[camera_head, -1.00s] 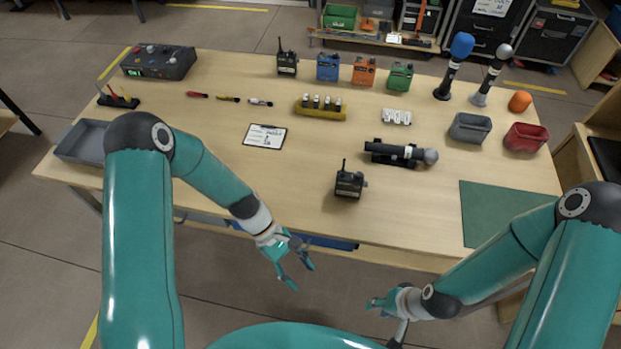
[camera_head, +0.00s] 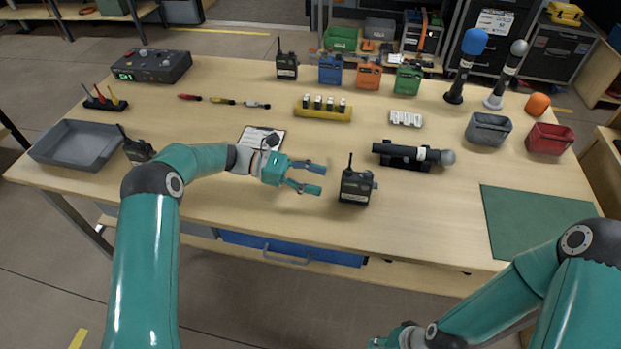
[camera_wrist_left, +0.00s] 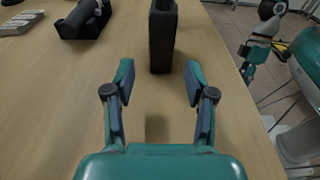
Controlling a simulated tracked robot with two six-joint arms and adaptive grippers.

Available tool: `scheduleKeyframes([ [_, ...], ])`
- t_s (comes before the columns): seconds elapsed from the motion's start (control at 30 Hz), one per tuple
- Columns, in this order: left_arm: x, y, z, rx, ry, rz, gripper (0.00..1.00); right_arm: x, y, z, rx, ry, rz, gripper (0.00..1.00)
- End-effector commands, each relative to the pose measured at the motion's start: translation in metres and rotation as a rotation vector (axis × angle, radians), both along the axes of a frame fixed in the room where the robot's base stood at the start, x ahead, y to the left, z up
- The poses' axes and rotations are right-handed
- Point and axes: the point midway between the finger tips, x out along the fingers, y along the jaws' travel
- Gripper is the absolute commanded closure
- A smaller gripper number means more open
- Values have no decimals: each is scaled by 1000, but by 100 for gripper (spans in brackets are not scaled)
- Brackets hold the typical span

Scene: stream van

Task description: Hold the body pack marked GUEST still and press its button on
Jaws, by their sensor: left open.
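A black body pack (camera_head: 355,187) with a short antenna stands upright near the table's front middle; its label is too small to read. My left gripper (camera_head: 318,179) is open just left of it, fingers pointing at it. In the left wrist view the dark pack (camera_wrist_left: 162,38) stands just beyond and between the open fingertips (camera_wrist_left: 160,82), apart from them. Its button cannot be made out. My right gripper (camera_head: 382,342) is low at the bottom edge, mostly cut off, off the table. Other black packs stand at the back (camera_head: 287,66) and at the left (camera_head: 137,149).
A black microphone (camera_head: 410,154) lies in a holder behind and right of the pack. A clipboard (camera_head: 256,133) lies behind my left wrist. A green mat (camera_head: 535,222) lies right.

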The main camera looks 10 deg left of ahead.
Motion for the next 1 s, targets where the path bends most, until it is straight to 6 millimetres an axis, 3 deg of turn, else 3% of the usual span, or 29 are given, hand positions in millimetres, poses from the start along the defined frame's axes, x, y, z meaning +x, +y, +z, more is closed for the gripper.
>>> scheduleKeyframes([
  [0.37,-1,-45,-6,1,3,-5,45,0,0,11,0,0,0,66],
  [0.6,-1,-71,-12,1,1,-5,45,0,0,3,0,0,0,66],
  [1.0,0,-86,-13,1,0,-3,45,0,0,0,0,0,0,66],
])
